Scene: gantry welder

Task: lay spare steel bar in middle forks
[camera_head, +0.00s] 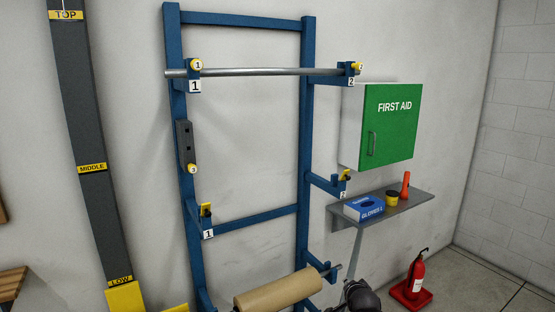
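A steel bar (270,72) lies level across the top forks of the blue rack (307,130), its ends resting in the left top fork (194,76) and right top fork (350,73). The middle forks are empty: the left one (206,222) and the right one (338,184) each have a yellow-tipped part and a number plate. A brown roll (278,290) sits on a bar at the low forks, cut off by the bottom edge. A dark part, apparently my gripper (362,298), shows at the bottom edge right of the roll; its fingers cannot be made out.
A grey post (90,120) at left carries TOP, MIDDLE and LOW labels, with a yellow block (126,297) at LOW. Right of the rack are a green first aid cabinet (388,128), a grey shelf (400,204) with a blue box (364,208), and a red extinguisher (416,276).

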